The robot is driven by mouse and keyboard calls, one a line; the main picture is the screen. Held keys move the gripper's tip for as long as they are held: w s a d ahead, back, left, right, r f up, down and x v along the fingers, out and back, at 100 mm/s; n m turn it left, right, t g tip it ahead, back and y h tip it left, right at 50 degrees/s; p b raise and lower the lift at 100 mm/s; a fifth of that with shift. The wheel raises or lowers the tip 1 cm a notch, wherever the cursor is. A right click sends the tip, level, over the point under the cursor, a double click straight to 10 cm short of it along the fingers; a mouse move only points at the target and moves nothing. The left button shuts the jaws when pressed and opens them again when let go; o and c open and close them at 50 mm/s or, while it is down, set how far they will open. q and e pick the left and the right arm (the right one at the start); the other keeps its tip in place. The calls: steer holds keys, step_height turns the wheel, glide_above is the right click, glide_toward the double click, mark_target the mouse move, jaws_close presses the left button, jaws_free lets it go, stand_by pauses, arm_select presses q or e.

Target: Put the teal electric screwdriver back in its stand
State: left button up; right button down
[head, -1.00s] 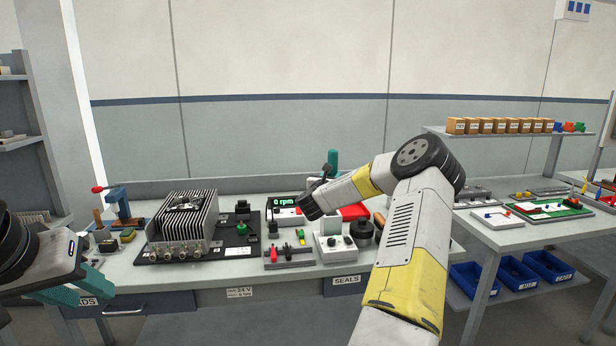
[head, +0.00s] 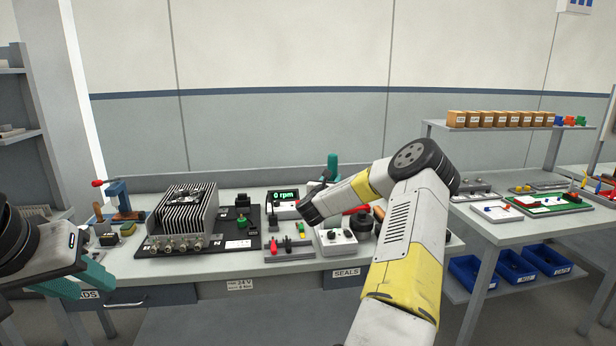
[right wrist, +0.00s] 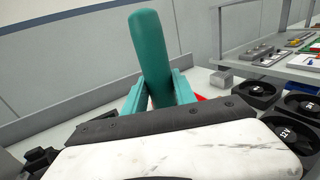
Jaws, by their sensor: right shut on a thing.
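The teal electric screwdriver (head: 333,166) stands up behind my right wrist in the head view. In the right wrist view its teal handle (right wrist: 150,50) is nearly upright and leans slightly. The two teal fingers of my right gripper (right wrist: 158,92) are shut on it, one at each side. Its lower end is hidden behind the wrist housing. In the head view the right gripper's fingers are hidden by my forearm. I cannot make out the stand for certain.
A finned heat-sink unit (head: 187,212) sits on the bench. An rpm display (head: 284,196), a white knob box (head: 336,241) and a black round holder (head: 362,227) stand near my right arm. A side table (head: 500,232) is beyond.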

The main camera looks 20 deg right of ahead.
steer(key=shift+f, duration=3.95)
steer(key=c, duration=0.9)
jaws_free()
steer(key=shift+v, duration=3.9)
